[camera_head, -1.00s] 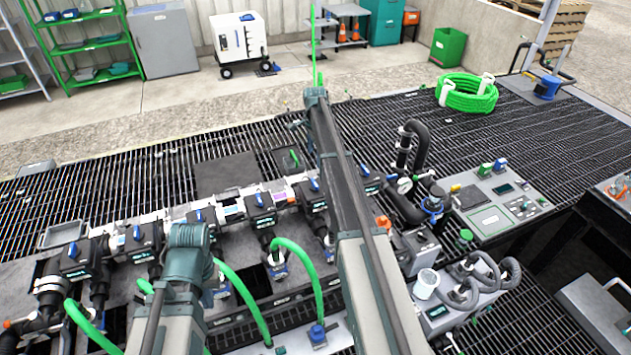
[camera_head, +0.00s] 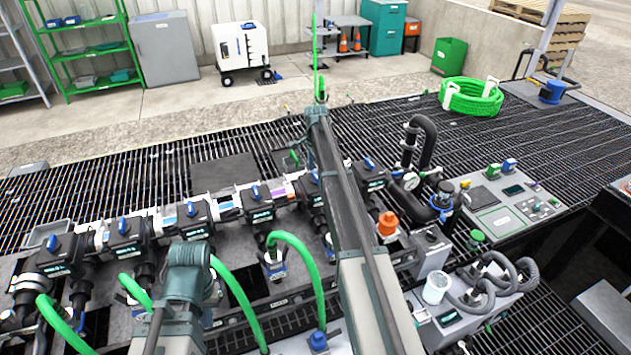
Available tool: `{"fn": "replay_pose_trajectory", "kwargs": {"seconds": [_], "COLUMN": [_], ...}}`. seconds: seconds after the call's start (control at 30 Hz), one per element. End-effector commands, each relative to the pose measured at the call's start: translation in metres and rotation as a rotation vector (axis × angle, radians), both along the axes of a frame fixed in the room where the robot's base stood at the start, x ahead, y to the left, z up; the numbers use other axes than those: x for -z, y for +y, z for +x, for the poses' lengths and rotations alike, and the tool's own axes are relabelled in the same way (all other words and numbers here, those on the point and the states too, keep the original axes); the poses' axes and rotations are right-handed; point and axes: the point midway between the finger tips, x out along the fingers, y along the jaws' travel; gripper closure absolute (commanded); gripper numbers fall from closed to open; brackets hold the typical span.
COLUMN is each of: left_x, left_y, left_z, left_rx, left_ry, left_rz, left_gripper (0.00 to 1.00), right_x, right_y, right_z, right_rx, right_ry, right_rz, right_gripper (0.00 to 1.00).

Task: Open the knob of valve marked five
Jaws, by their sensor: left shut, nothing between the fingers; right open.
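A row of several dark valves with blue knobs runs along the manifold, from a valve with its knob at the far left (camera_head: 52,243), past middle knobs (camera_head: 191,208) and (camera_head: 255,192), to a knob behind my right arm (camera_head: 369,163). The number labels are too small to read, so I cannot tell which valve is marked five. My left arm rises at the lower left in front of the row. My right arm reaches up across the row between the two right-hand valves. Both grippers' fingers are hidden behind the arm links, and nothing shows in their grasp.
Green hoses (camera_head: 300,262) arch in front of the valves.

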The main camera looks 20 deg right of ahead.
Motion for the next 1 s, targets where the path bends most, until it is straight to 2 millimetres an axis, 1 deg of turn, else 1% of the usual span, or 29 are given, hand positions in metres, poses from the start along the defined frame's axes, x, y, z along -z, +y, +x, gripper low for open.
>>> {"fn": "replay_pose_trajectory", "kwargs": {"seconds": [0.03, 0.07, 0.37, 0.47, 0.5, 0.57, 0.6, 0.67, 0.7, 0.83, 1.0], "left_x": [0.0071, 0.008, 0.0075, 0.0075, 0.0075, 0.0075, 0.0075, 0.0075, 0.0076, 0.0076, 0.0076], "left_y": [0.0, 0.0001, 0.0, 0.0, 0.0, 0.0, 0.0, 0.0, 0.0, 0.0, 0.0], "left_z": [0.0, 0.0, 0.0, 0.0, 0.0, 0.0, 0.0, 0.0, 0.0, 0.0, 0.0], "left_rx": [0.0, 0.0, 0.0, 0.0, 0.0, 0.0, 0.0, 0.0, 0.0, 0.0, 0.0], "left_ry": [0.0, 0.0, 0.0, 0.0, 0.0, 0.0, 0.0, 0.0, 0.0, 0.0, 0.0], "left_rz": [0.0, 0.0, 0.0, 0.0, 0.0, 0.0, 0.0, 0.0, 0.0, 0.0, 0.0], "left_gripper": [1.0, 1.0, 1.0, 1.0, 1.0, 1.0, 1.0, 1.0, 1.0, 1.0, 1.0], "right_x": [0.0071, 0.008, 0.0075, 0.0075, 0.0076, 0.0076, 0.0076, 0.0076, 0.0076, 0.0076, 0.0076], "right_y": [0.0, 0.0, 0.0, 0.0, 0.0, 0.0, -0.0001, -0.0001, -0.0001, -0.0001, -0.0001], "right_z": [0.0, 0.0, 0.0, 0.0, 0.0, 0.0, 0.0, 0.0, 0.0, 0.0001, 0.0], "right_rx": [0.0, 0.0, 0.0, 0.0, 0.0, 0.0, 0.0, 0.0, 0.0, 0.0, -0.009], "right_ry": [0.0, 0.0, 0.0, 0.0, 0.0, 0.0, 0.0, 0.0, 0.0, 0.0, 0.0], "right_rz": [0.0, 0.0, 0.0, 0.0, 0.0, 0.0, 0.0, 0.0, 0.0, 0.0, 0.0], "right_gripper": [0.0, 0.0, 0.0, 0.16, 0.23, 0.34, 0.41, 0.52, 0.59, 0.83, 0.83]}}
